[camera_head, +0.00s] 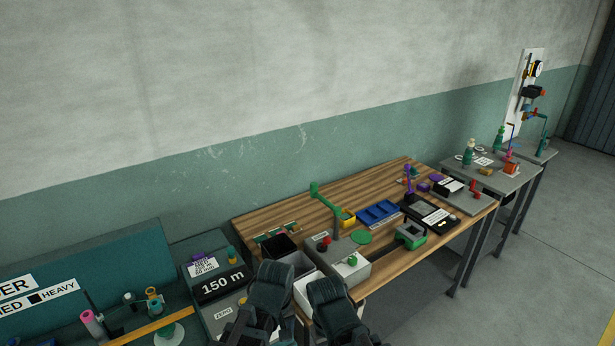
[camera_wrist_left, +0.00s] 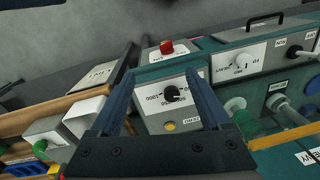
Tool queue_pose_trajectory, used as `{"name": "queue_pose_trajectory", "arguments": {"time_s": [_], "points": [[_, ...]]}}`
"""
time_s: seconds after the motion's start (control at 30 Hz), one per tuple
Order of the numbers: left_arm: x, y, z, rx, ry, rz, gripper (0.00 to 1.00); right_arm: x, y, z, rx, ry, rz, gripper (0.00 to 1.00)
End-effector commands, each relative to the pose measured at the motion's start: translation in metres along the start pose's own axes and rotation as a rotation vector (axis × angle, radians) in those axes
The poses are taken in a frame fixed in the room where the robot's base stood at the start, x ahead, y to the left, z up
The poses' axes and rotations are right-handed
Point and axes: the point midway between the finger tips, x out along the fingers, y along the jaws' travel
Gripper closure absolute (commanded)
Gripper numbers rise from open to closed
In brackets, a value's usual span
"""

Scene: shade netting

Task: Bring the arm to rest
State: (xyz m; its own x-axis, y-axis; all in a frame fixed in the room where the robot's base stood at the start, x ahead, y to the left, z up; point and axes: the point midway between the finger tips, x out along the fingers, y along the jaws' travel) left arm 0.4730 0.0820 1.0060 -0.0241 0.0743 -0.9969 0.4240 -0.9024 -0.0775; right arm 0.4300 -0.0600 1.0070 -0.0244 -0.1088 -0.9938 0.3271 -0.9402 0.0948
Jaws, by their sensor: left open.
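My left gripper (camera_wrist_left: 160,74) shows in the left wrist view with its two blue-grey fingers spread apart and nothing between them. Beyond the fingers is a pale panel with a black dial (camera_wrist_left: 172,94) and a yellow button (camera_wrist_left: 170,127). The dial appears between the fingers, but I see no contact. In the head view, two dark arm parts of mine (camera_head: 270,292) rise from the bottom edge, in front of the bench. No fingertips show there, and my right gripper is not visible.
The wooden bench (camera_head: 290,212) carries a green-armed device (camera_head: 326,206), a blue tray (camera_head: 378,212) and a grey box (camera_head: 351,268). Grey tables (camera_head: 508,181) stand right, with open floor (camera_head: 548,245) beyond.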

Motion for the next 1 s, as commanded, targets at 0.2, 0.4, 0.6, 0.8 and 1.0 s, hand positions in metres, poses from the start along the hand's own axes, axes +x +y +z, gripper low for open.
{"name": "queue_pose_trajectory", "arguments": {"time_s": [0.2,0.4,0.6,0.8,1.0], "points": [[0.004,0.001,0.035,0.51,0.004,-0.024,0.19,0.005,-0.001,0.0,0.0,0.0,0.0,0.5],[0.005,0.001,0.047,0.736,0.002,-0.035,0.19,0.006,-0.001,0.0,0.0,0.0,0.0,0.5],[0.005,0.002,0.049,0.775,0.001,-0.036,0.19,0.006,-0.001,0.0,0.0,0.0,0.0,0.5],[0.005,0.002,0.048,0.772,0.001,-0.036,0.19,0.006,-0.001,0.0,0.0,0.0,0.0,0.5],[0.005,0.002,0.048,0.771,0.002,-0.036,0.19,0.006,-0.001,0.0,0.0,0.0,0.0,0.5]]}}
